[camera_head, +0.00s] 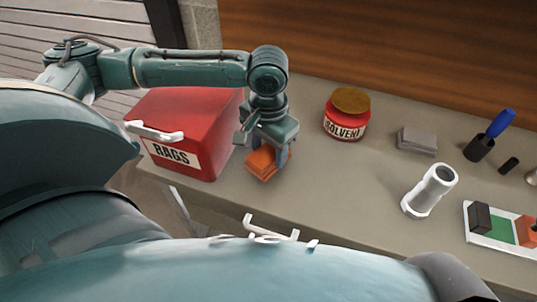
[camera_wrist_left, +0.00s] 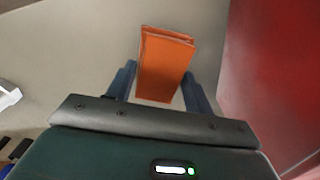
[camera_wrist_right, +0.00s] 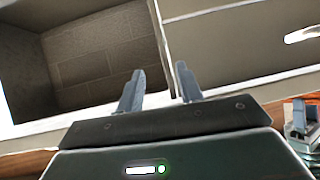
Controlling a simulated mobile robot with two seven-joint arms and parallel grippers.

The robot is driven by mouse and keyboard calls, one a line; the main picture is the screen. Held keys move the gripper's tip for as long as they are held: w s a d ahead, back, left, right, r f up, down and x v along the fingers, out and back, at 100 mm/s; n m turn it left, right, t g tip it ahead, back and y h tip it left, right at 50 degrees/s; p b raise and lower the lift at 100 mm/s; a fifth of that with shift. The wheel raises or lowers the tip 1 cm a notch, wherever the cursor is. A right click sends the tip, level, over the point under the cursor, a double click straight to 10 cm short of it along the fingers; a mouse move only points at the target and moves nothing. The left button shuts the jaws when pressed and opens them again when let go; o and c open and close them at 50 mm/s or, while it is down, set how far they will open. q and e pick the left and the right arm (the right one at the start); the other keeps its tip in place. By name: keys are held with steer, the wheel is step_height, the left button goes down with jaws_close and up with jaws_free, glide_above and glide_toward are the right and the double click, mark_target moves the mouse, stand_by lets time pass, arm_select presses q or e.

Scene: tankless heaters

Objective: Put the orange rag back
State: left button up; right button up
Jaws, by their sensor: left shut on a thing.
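The orange rag (camera_head: 262,165) is a folded stack on the grey counter, just right of the red box labelled RAGS (camera_head: 205,115). My left gripper (camera_head: 268,158) reaches down over the rag with a finger at each side and is shut on it. In the left wrist view the rag (camera_wrist_left: 165,65) lies between the two fingers (camera_wrist_left: 160,88), with the red box (camera_wrist_left: 275,75) close on the right. My right gripper (camera_wrist_right: 155,90) is open and empty in its own wrist view, before a cabinet front. It is not seen in the head view.
On the counter (camera_head: 310,185) stand a red solvent jar (camera_head: 346,122), a grey stack (camera_head: 417,140), a white pipe piece (camera_head: 430,190), a dark cup with a blue-handled tool (camera_head: 480,148) and a tray with coloured blocks (camera_head: 500,247). An open compartment (camera_wrist_right: 100,50) shows in the right wrist view.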

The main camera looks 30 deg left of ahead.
arm_select(q)
steer(key=shift+f, duration=1.25)
steer(key=shift+f, duration=0.1)
steer(key=o, duration=0.9)
steer(key=shift+o, duration=0.2)
step_height(320, 180, up, 12)
steer(key=p, duration=0.1)
